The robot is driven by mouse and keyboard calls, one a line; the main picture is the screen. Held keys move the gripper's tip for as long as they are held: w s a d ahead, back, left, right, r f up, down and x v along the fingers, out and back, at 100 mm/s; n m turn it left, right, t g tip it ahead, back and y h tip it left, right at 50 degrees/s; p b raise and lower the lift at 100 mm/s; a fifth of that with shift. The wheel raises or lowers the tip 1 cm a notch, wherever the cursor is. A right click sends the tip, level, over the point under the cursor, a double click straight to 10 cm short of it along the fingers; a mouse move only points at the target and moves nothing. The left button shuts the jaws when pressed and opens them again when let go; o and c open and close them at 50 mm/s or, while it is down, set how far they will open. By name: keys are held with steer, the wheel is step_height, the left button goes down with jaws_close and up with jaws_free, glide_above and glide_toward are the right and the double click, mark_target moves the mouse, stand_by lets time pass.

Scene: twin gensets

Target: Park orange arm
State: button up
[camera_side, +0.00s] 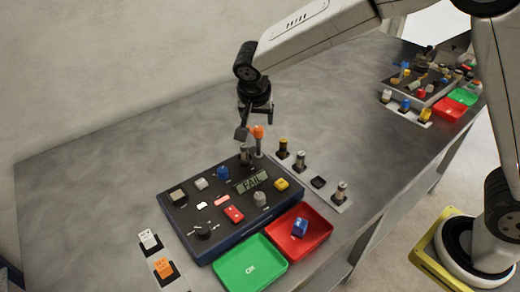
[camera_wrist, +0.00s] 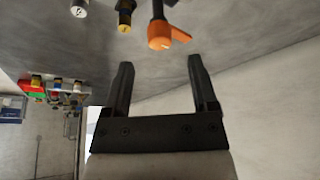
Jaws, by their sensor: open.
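The orange arm (camera_side: 257,132) is a small orange lever on top of a dark post at the back of the dark panel (camera_side: 217,207). In the wrist view the orange arm (camera_wrist: 166,37) points to the right, just beyond the fingertips and apart from them. My gripper (camera_side: 255,122) is open and empty, pointing down close to the orange arm; the side view does not show clearly whether they touch. Both fingers of my gripper (camera_wrist: 160,64) show in the wrist view with nothing between them.
The panel's display (camera_side: 251,182) reads FAIL. Several small parts stand in a rack (camera_side: 337,205) right of the panel. A second similar station (camera_side: 425,85) stands far right. The table's left is clear.

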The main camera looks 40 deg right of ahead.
steer(key=shift+v, duration=1.7)
steer(key=shift+f, duration=0.1)
steer(key=s+d+f+n+y, duration=0.1)
steer(key=s+d+f+n, duration=0.1)
steer(key=s, duration=0.4)
steer(key=s+d+f+n+y, duration=0.1)
steer(key=s+d+f+n, duration=0.2)
steer(key=s, duration=0.4)
steer(key=s+d+f+n+y, duration=0.1)
steer(key=s+d+f+n, duration=0.2)
steer(key=s+d, duration=0.3)
steer(key=shift+s+d+f+n, duration=0.2)
steer(key=shift+s+f+n, duration=0.05)
steer(key=shift+n, duration=0.35)
